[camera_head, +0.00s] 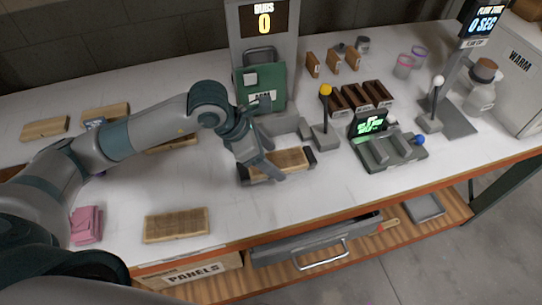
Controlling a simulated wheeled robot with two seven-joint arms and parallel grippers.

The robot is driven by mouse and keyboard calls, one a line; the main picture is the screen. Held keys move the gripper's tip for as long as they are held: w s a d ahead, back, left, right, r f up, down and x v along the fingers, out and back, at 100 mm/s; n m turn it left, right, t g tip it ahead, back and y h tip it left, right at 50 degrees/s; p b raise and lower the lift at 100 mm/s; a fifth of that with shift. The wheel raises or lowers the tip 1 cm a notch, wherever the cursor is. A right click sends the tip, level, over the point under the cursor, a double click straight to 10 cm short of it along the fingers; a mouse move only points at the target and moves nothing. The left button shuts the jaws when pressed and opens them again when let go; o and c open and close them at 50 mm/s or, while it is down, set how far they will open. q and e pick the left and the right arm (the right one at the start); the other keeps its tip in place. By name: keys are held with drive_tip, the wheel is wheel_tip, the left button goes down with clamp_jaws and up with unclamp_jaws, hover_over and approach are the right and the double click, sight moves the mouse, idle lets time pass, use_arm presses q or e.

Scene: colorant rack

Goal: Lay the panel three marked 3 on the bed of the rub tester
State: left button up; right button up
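The rub tester (263,58) is a tall grey machine with a "RUBS 0" display and a green part on its front. Its low bed (312,162) has dark end pieces. A tan wooden panel (292,158) lies at the bed and looks flat. My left gripper (270,163) is down at this panel's left half, with its fingers covering part of it. I cannot tell whether the fingers clasp it. Other panels lie at the left (45,127), at the back (105,112), behind my arm (172,144) and at the front (177,225). No number is legible. My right gripper is out of view.
A lever with a yellow knob (325,91) stands right of the bed. Beyond it are brown trays (360,97), a device with a green screen (370,124) and a white-knobbed lever (438,81). A pink cloth (86,224) lies front left. The front middle tabletop is clear.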

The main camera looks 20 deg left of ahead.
use_arm(q)
drive_tip(key=shift+r, duration=0.25)
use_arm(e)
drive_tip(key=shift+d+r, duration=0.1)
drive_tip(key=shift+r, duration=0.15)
use_arm(q)
drive_tip(key=shift+a+r, duration=0.2)
drive_tip(key=shift+r, duration=0.05)
drive_tip(key=b+v, duration=0.2)
drive_tip(key=v, duration=0.5)
drive_tip(key=shift+b, duration=0.35)
drive_tip(key=b+v, duration=0.1)
drive_tip(key=v, duration=0.3)
drive_tip(key=shift+s+r, duration=0.1)
drive_tip(key=shift+s, duration=0.05)
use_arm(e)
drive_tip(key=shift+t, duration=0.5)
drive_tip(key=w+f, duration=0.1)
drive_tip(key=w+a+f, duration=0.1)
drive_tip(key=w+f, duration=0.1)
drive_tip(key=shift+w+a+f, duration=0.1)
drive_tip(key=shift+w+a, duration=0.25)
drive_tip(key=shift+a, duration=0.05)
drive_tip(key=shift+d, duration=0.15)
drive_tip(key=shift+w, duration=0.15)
